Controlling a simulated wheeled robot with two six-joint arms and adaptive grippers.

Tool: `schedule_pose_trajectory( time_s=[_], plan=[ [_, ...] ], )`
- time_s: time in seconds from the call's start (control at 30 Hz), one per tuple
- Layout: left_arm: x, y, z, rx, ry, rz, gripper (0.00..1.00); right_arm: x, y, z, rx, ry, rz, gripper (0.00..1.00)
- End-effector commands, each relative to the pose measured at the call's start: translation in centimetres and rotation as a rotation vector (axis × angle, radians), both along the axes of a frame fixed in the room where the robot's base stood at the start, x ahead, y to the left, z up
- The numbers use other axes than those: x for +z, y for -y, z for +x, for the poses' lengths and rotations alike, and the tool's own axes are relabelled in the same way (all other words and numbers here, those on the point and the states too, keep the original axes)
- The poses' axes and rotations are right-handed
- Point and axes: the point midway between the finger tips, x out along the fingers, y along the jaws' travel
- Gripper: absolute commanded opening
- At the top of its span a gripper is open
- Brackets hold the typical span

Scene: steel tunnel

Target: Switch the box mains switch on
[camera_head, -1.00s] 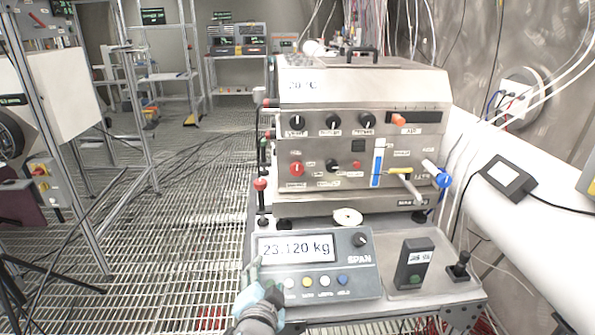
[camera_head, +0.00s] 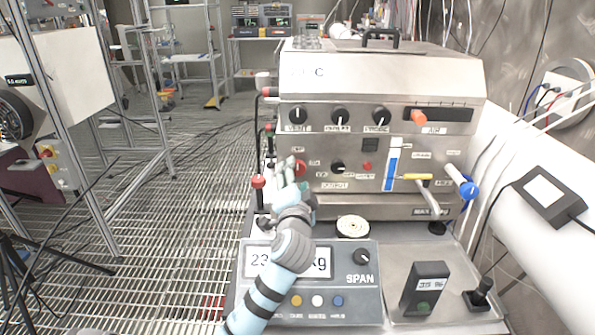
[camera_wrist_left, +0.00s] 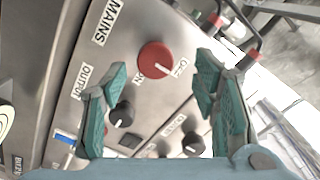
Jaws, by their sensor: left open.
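The box mains switch is a round red knob (camera_wrist_left: 156,60) on the steel box front, under the label MAINS. In the wrist view its white mark points towards the OFF label; ON stands on the other side. In the head view the red knob (camera_head: 300,168) is partly covered by my gripper. My left gripper (camera_head: 290,174) is in front of the box's lower left panel. In the wrist view its two teal fingers (camera_wrist_left: 160,97) are spread apart with nothing between them, and the knob shows beyond them, apparently untouched. My right gripper is not in view.
Black knobs (camera_head: 338,167) sit beside the switch. A red-topped post (camera_head: 258,182) stands close left of the gripper. The SPAN scale (camera_head: 361,297) lies under my arm. A yellow-tipped lever (camera_head: 418,177) and blue valve (camera_head: 469,190) are at the right. Open grating floor lies left.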

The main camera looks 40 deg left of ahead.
Motion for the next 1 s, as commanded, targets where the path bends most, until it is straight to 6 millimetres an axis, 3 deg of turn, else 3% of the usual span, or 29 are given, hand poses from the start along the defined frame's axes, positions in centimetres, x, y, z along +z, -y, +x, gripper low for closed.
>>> schedule_pose_trajectory(
  time_s=[0.2, 0.53, 0.83, 1.0],
  plan=[
    [-0.1, -2.2, 3.1, -0.003, 0.0, -0.001, 0.54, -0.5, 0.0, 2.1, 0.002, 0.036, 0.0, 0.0],
    [0.0, -2.5, 3.8, -0.006, 0.0, -0.002, 0.54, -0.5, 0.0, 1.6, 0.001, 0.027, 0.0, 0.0],
    [-0.1, -2.5, 3.7, -0.006, 0.0, -0.003, 0.08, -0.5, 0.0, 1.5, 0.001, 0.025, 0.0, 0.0],
    [-0.1, -2.5, 3.7, -0.007, -0.004, 0.001, 0.06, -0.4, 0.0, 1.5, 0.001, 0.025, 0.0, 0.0]
  ],
)
